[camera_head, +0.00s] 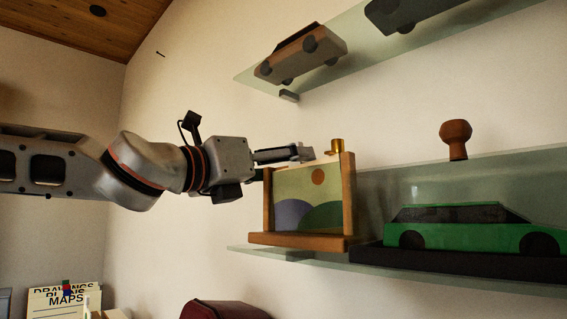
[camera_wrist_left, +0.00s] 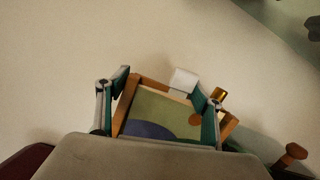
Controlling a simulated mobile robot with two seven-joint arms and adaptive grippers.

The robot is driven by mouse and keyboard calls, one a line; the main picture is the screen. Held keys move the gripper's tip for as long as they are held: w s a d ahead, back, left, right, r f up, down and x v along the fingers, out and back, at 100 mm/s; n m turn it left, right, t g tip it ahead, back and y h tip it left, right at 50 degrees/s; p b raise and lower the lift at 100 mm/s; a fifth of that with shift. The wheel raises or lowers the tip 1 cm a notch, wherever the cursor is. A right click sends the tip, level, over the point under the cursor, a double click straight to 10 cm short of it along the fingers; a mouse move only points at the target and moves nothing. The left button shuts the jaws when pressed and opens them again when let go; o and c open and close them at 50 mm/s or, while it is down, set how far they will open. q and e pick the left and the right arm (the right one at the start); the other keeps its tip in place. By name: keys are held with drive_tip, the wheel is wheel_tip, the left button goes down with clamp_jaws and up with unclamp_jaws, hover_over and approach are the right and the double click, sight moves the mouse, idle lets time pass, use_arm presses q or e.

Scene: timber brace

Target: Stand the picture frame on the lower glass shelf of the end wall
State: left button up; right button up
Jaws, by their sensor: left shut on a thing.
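The picture frame (camera_head: 308,200) is wooden, with painted hills and an orange sun. It stands upright at the left end of the lower glass shelf (camera_head: 385,268); I cannot tell whether its base ledge bears fully on the glass. My left gripper (camera_head: 287,157) comes in from the left and is shut on the frame near its top. In the left wrist view, the fingers (camera_wrist_left: 158,104) lie on both sides of the frame (camera_wrist_left: 160,108). The frame's lower part is hidden there by my gripper body. My right gripper is not in view.
A green toy car (camera_head: 470,228) on a dark base sits close right of the frame. A brass piece (camera_head: 337,145) and a wooden knob (camera_head: 456,139) are near. The upper glass shelf (camera_head: 360,62) holds model cars, including a brown one (camera_head: 300,52). Wall left is clear.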

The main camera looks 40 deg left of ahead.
use_arm(q)
drive_tip(key=shift+r, duration=0.1)
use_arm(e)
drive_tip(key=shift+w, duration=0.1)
use_arm(q)
drive_tip(key=shift+f, duration=0.3)
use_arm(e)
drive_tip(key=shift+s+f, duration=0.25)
use_arm(q)
drive_tip(key=o, duration=2.1)
drive_tip(key=shift+o, duration=0.2)
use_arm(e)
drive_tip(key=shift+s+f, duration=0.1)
use_arm(q)
drive_tip(key=shift+f, duration=0.15)
drive_tip(key=s+f, duration=0.1)
drive_tip(key=s, duration=1.1)
drive_tip(key=shift+a+f, duration=0.35)
drive_tip(key=shift+a, duration=0.05)
